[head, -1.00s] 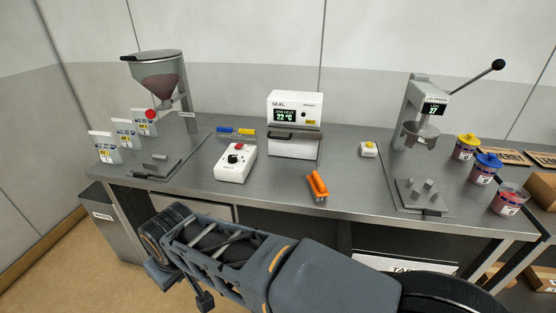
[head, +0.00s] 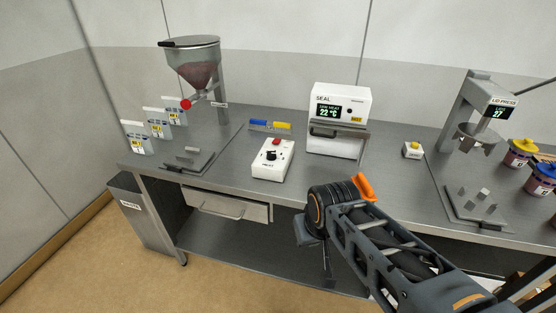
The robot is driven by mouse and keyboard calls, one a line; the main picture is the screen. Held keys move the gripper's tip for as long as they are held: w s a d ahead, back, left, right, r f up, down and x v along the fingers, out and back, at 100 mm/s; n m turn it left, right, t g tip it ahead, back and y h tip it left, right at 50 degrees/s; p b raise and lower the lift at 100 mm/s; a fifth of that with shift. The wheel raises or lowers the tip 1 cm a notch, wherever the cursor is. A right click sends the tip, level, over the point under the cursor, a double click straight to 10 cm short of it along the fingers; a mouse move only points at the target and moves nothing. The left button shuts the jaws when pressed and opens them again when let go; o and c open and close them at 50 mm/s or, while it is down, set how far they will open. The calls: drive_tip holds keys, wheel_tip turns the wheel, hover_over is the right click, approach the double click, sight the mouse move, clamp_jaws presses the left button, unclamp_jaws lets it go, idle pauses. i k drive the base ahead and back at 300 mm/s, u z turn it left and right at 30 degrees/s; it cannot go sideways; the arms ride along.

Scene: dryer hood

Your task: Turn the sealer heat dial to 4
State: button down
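The white control box (head: 272,168) lies on the steel bench, left of the sealer. It carries a black round dial (head: 271,157) with a light pointer mark and a red button (head: 276,142) above it. The dial markings are too small to read. The white sealer (head: 339,110) marked SEAL stands behind and to the right, its green display (head: 329,112) reading 22 °C. My arm reaches in from the lower right, its bend in front of the bench edge, right of and nearer than the control box. My gripper's fingers are not visible.
A hopper (head: 192,65), white packets (head: 157,122), blue and yellow items (head: 270,125), a yellow button box (head: 413,149) and a lid press (head: 470,100) stand around. Bare bench lies before the control box.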

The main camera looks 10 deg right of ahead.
sight(271, 155)
drive_tip(key=k, duration=0.6)
drive_tip(key=u, duration=0.5)
drive_tip(key=i, duration=1.4)
drive_tip(key=z, duration=0.45)
